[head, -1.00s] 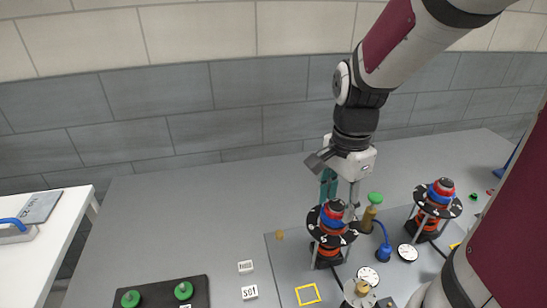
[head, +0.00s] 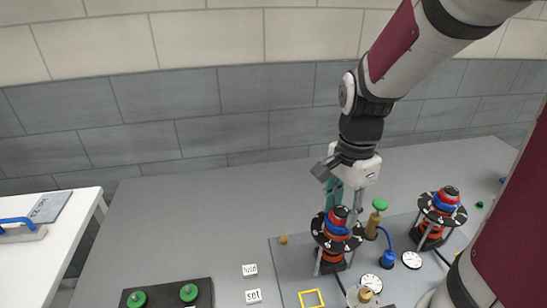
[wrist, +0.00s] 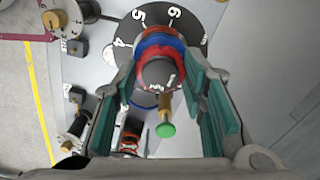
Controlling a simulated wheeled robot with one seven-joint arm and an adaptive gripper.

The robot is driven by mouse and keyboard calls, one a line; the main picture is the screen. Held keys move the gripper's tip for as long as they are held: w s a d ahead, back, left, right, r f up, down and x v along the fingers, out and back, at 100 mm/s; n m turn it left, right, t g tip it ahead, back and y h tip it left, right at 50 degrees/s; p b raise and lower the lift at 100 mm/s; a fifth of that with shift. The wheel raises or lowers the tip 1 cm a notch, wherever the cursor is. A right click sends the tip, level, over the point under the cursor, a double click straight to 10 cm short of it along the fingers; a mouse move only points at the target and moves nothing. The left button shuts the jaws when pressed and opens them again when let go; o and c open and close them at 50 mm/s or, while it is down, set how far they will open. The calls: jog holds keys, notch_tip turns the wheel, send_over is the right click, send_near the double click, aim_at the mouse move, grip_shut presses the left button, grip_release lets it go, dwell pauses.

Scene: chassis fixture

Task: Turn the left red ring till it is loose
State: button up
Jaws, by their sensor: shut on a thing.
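The left stack has a dark cap, a red ring (head: 340,212) and a blue ring (head: 336,229) above a black numbered disc (head: 318,232). In the wrist view the red ring (wrist: 164,50) sits between the dark cap (wrist: 162,76) and the blue ring (wrist: 158,38). My gripper (wrist: 162,62) has its teal-padded fingers on both sides of the red ring, shut on it. In the head view my gripper (head: 345,205) comes down from above and behind the stack. The exact finger contact is partly hidden.
A similar stack with a red ring (head: 446,196) stands to the right. A green-topped brass valve (head: 379,206) and a blue fitting (head: 387,258) stand close beside the left stack. White dials (head: 411,260) lie nearby. A black box with green knobs (head: 170,294) is front left.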

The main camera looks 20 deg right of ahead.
jog(key=n+p, duration=0.1)
jog(key=n, duration=0.2)
jog(key=shift+s+r+p, duration=0.1)
jog(key=shift+p, duration=0.2)
jog(key=n+p, duration=0.2)
jog(key=n, duration=0.2)
jog(key=shift+n, duration=0.3)
jog(key=n+p, duration=0.1)
jog(key=n, duration=0.3)
jog(key=shift+p, duration=0.4)
jog(key=shift+n+p, duration=0.7)
jog(key=shift+n, duration=0.9)
jog(key=shift+n+p, duration=0.35)
jog(key=shift+n, duration=0.15)
jog(key=o, duration=0.9)
jog(key=shift+o, duration=0.2)
